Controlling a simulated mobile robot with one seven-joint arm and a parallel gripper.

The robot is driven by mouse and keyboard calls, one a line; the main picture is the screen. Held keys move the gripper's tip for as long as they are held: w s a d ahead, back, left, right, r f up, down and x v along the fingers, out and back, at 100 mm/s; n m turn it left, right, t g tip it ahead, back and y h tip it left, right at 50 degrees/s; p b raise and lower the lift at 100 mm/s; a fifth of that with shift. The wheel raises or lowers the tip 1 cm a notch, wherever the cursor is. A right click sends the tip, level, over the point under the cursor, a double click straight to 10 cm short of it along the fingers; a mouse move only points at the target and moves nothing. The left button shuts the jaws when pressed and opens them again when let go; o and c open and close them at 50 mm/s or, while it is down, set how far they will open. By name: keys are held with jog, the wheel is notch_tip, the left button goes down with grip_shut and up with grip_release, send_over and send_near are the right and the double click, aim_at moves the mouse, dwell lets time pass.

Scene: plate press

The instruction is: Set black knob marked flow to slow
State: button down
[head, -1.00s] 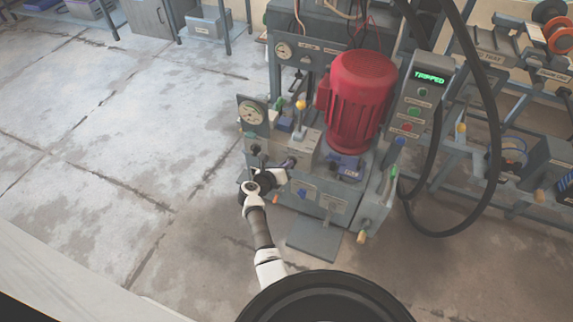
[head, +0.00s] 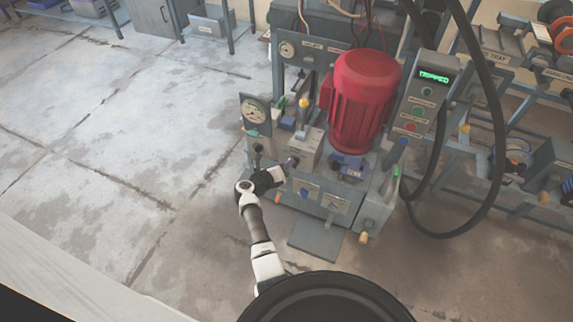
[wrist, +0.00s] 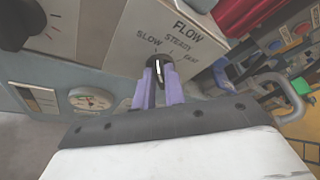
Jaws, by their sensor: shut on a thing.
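The black flow knob (wrist: 158,68) sits on the light panel under the word FLOW, with SLOW, STEADY and FAST around it. Its white pointer line leans slightly left at the top, towards SLOW; I cannot tell whether it lines up exactly. My gripper (wrist: 159,82) has its two purple fingers shut on the knob, one on each side. In the head view my gripper (head: 289,164) reaches the small grey box (head: 304,150) on the front of the machine. The knob is hidden there.
A red motor (head: 361,100) stands just right of the box. A dial gauge (head: 255,110) is at the left. A black hose (head: 497,140) loops at the right. The floor at the left is clear.

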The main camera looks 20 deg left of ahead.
jog(key=c, duration=1.5)
grip_release()
jog(key=shift+o, duration=0.2)
jog(key=v, duration=1.4)
jog(key=shift+p, duration=0.4)
